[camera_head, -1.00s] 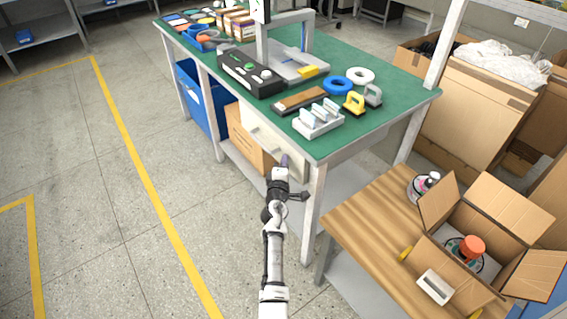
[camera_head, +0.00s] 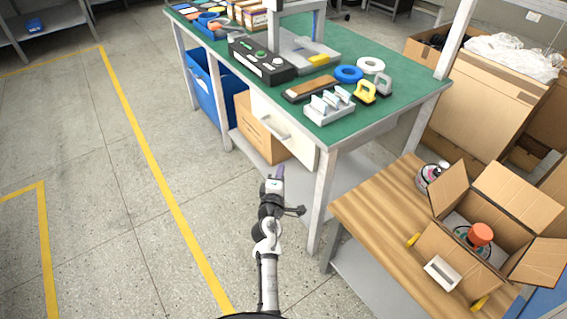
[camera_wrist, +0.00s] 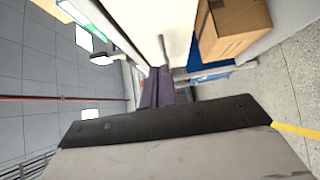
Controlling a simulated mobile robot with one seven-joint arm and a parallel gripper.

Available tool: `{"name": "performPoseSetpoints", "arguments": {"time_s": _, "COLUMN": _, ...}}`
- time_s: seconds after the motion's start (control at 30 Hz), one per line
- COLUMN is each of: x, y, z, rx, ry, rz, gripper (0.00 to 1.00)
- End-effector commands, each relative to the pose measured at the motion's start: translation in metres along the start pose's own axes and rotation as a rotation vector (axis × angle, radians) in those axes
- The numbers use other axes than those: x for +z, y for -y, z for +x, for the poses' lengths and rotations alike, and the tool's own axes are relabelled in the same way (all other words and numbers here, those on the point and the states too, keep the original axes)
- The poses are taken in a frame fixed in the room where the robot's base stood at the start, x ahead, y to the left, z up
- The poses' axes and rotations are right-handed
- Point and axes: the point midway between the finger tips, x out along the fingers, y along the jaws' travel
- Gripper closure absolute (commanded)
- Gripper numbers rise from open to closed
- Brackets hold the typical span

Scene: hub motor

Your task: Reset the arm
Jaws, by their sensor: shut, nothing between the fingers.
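My gripper (camera_head: 279,172) is shut and empty in the head view. It is in the air in front of the green-topped workbench, below the level of its top, with its purple fingers pointing toward the bench. In the wrist view the purple fingers (camera_wrist: 157,88) are together with nothing between them. The white drawer (camera_head: 283,129) under the bench top is close beyond the fingertips in the head view. I cannot tell the exact gap to it.
The green workbench (camera_head: 400,104) holds tools and tape rolls. A wooden table (camera_head: 373,205) with an open cardboard box (camera_head: 452,193) stands at the right. A blue bin (camera_head: 207,95) and a cardboard box (camera_head: 259,132) sit under the bench. The floor at left is clear.

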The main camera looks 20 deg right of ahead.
Motion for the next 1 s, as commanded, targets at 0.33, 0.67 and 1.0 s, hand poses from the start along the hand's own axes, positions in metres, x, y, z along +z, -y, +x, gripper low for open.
{"name": "performPoseSetpoints", "arguments": {"time_s": 0.33, "x": 0.0, "y": 0.0, "z": -0.015, "rx": 0.0, "ry": 0.0, "rz": -0.001, "gripper": 1.0}}
{"name": "performPoseSetpoints", "arguments": {"time_s": 0.67, "x": -0.093, "y": -0.083, "z": -0.02, "rx": 0.124, "ry": -0.197, "rz": 0.196, "gripper": 1.0}}
{"name": "performPoseSetpoints", "arguments": {"time_s": 1.0, "x": -0.259, "y": -0.26, "z": -0.118, "rx": 0.297, "ry": -0.685, "rz": 0.656, "gripper": 1.0}}
